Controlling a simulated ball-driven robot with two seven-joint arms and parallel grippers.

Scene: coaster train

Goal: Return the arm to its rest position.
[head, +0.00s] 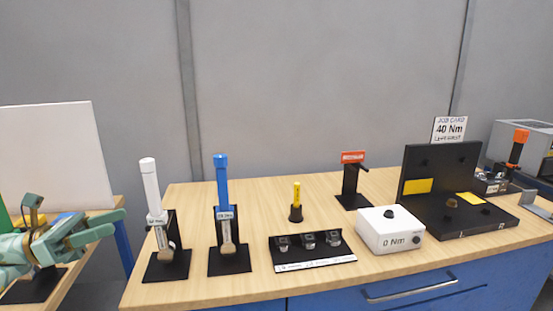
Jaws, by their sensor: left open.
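My left gripper (102,229) is at the far left of the head view, in green and teal. Its fingers are spread and point right, with nothing seen between them. It is over the smaller table at the left, apart from the tools on the wooden bench. My right gripper is not in the head view.
The wooden bench (270,206) carries a white-handled tool (150,186), a blue-handled tool (222,184), a socket tray (308,262), a white box reading 0 Nm (391,232) and a black fixture (450,165). A white panel (50,155) stands behind my left gripper.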

